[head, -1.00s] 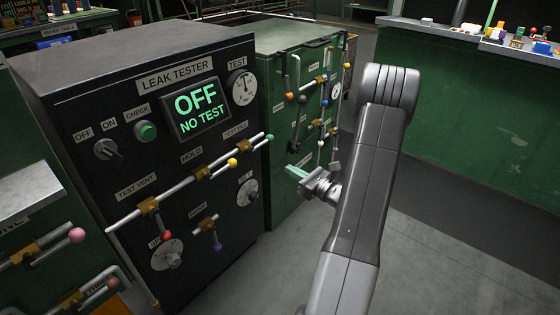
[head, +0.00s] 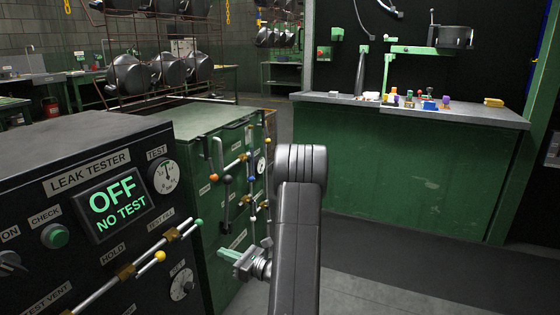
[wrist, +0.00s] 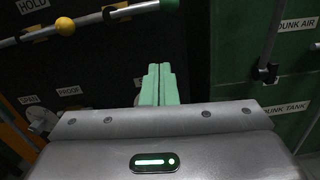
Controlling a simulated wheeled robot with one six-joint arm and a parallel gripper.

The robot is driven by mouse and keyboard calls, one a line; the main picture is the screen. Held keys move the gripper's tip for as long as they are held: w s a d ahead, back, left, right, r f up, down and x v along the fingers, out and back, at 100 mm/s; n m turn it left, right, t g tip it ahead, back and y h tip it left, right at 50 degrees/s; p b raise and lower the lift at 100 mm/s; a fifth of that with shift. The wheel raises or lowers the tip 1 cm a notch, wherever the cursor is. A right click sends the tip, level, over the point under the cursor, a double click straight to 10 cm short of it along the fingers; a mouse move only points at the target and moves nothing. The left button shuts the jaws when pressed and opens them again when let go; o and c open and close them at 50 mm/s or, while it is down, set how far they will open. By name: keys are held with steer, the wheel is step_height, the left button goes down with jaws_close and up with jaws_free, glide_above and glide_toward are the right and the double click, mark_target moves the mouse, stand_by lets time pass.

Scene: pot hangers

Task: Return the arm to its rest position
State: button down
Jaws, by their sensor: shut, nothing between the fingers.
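My gripper (head: 229,254) has pale green fingers. It shows in the head view left of my grey arm, in front of the green cabinet. In the wrist view the fingers (wrist: 158,86) lie side by side, shut with nothing between them. They point toward the gap between the black leak tester panel and the green cabinet. My arm is folded, with its elbow raised at the middle of the head view.
The black leak tester (head: 80,158) reads "OFF NO TEST" and has projecting valve rods (head: 132,270). The green cabinet (head: 213,172) beside it carries levers. A green workbench (head: 400,160) stands behind right. Open floor (head: 370,285) lies at right.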

steer(key=s+a+m+p, duration=0.1)
steer(key=a+m+p, duration=0.4)
steer(key=a+m, duration=0.5)
steer(key=shift+s+f+m+h, duration=0.15)
steer(key=shift+s+m+h, duration=0.25)
steer(key=shift+m, duration=0.7)
